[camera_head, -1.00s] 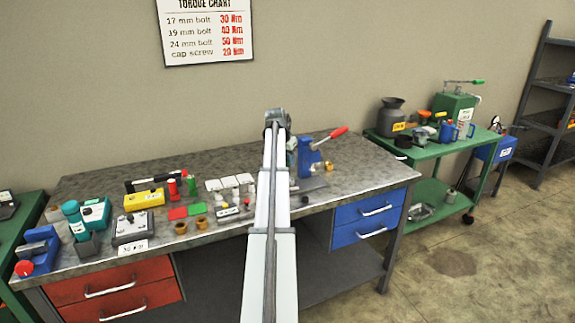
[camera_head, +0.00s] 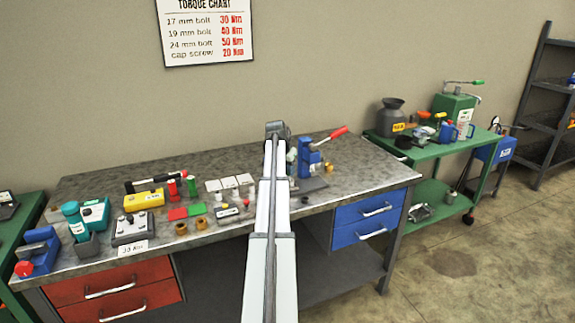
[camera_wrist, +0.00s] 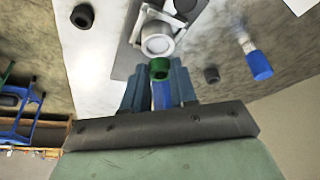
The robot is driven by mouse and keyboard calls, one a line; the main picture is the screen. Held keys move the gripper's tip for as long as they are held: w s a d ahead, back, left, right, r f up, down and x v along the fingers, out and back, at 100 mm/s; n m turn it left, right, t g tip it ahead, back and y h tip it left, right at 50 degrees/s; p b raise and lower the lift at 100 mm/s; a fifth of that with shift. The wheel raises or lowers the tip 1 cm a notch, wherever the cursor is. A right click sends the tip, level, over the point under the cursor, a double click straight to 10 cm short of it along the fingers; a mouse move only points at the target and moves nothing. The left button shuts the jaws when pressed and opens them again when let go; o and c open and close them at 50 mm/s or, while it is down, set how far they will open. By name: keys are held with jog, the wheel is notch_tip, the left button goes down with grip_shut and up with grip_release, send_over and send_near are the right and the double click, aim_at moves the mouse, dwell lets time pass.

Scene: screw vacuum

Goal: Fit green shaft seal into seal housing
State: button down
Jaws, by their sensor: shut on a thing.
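My gripper (camera_wrist: 160,88) is at the lower middle of the wrist view, with its fingers shut on the green shaft seal (camera_wrist: 160,65), a short green ring. Just beyond the seal is a pale round part with a ring-shaped mouth (camera_wrist: 158,44), which looks like the seal housing. The seal appears close to its near edge; I cannot tell whether they touch.
In the wrist view, a blue-handled tool (camera_wrist: 257,62) and a small dark ring (camera_wrist: 211,75) lie at right, and another dark ring (camera_wrist: 82,16) at upper left.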

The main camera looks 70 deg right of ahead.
jog(key=shift+f, duration=0.75)
jog(key=shift+f, duration=0.7)
dwell(5.7)
jog(key=shift+r, duration=0.4)
dwell(0.4)
